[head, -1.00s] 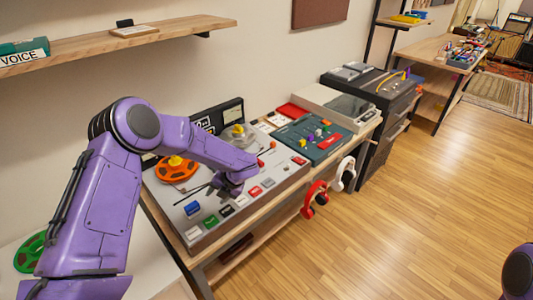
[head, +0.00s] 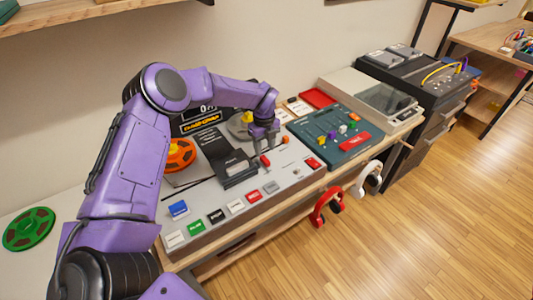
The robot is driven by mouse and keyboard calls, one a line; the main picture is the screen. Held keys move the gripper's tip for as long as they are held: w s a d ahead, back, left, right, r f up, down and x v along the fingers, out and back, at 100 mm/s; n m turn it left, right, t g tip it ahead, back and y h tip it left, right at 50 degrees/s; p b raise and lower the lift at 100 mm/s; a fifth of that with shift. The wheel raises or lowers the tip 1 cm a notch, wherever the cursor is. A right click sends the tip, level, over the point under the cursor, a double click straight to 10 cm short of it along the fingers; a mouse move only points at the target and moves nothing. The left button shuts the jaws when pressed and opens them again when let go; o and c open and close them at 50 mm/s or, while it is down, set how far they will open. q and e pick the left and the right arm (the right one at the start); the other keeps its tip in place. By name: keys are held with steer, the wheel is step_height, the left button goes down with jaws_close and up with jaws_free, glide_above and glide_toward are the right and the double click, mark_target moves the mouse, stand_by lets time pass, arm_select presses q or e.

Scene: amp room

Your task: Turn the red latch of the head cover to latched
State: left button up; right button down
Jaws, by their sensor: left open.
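The head cover (head: 238,170) is a dark block on the grey tape deck (head: 280,186), in the middle of the head view. The small red latch (head: 265,160) shows at the cover's right side; its exact angle is too small to tell. My left gripper (head: 264,146) is open, pointing down just above and behind the latch, with its fingertips close to it. I cannot tell whether they touch. My right gripper is not in view.
The orange reel (head: 180,156) sits on the deck's left part. Coloured buttons, including a blue one (head: 178,209), line its front. A teal mixer panel (head: 335,137) stands to the right. A green reel (head: 29,229) lies at left.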

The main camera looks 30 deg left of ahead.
mark_target(266, 158)
arm_select(q)
steer(key=f, duration=0.3)
steer(key=shift+s+f+p, duration=0.15)
steer(key=shift+s+p, duration=0.05)
steer(key=shift+p, duration=0.2)
steer(key=f, duration=0.1)
steer(key=w+f, duration=0.1)
steer(key=f, duration=0.1)
steer(key=shift+w, duration=0.2)
steer(key=shift+s+r, duration=0.3)
steer(key=shift+s, duration=0.05)
steer(key=c, duration=0.4)
jaws_close()
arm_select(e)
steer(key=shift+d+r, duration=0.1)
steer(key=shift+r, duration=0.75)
